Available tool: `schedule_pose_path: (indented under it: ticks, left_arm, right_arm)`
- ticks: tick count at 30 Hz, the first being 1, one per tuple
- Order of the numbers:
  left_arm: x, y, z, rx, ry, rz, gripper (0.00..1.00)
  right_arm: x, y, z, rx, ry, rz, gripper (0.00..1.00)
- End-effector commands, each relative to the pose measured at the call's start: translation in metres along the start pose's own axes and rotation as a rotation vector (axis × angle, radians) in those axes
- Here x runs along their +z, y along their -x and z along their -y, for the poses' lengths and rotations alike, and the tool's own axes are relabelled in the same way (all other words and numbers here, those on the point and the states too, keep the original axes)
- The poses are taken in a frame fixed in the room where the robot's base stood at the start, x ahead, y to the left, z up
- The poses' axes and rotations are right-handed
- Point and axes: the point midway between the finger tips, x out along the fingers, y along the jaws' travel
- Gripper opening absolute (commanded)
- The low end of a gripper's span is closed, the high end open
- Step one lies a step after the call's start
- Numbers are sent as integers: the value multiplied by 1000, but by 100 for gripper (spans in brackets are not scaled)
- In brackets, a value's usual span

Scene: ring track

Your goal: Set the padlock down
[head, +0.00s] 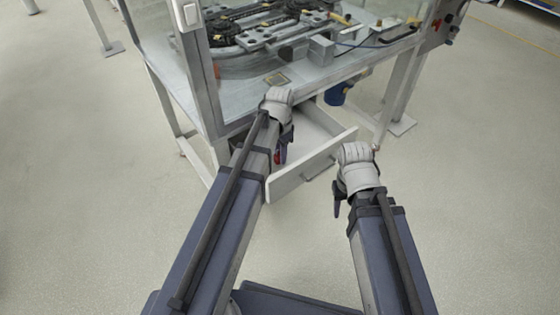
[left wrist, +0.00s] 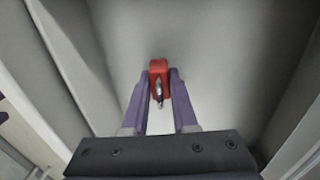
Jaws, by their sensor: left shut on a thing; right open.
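The red padlock (left wrist: 158,68) with a metal shackle is between the purple fingers of my left gripper (left wrist: 159,88) in the left wrist view, and the gripper is shut on it. In the head view a bit of red of the padlock (head: 277,156) shows beside my left gripper (head: 281,150), over the open white drawer (head: 300,174). The padlock is inside the drawer's outline; I cannot tell whether it touches the floor of the drawer. My right gripper (head: 340,200) is open, to the right of the drawer's front, mostly hidden by its wrist.
A machine table (head: 238,97) with a ring track (head: 262,38) stands above the drawer, with clear panels and metal posts. A blue container (head: 336,94) is under the table. A table leg (head: 392,100) stands at right. The floor (head: 480,190) at right is clear.

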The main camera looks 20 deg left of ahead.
Motion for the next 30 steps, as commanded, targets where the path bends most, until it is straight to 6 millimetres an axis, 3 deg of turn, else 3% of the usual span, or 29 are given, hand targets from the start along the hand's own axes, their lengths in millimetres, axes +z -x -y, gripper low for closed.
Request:
schedule_pose_path:
  ticks: [1,3,15,16,18,24,30]
  left_arm:
    - [0,-13,0,0,0,0,0]
    - [0,-17,0,0,0,0,0]
    - [0,-19,0,0,0,0,0]
    - [0,-19,0,0,0,0,28]
    - [0,-18,0,0,0,0,36]
    - [0,-18,0,0,0,0,57]
    - [0,-18,0,0,0,0,57]
  right_arm:
    - [-1,-13,1,0,0,0,50]
    - [-1,-17,2,0,0,0,50]
    - [-1,-19,2,0,0,0,50]
    - [-1,-19,2,0,0,0,50]
    - [-1,-18,2,0,0,0,50]
    - [-1,-18,2,0,0,0,50]
    - [-1,-17,2,0,0,0,50]
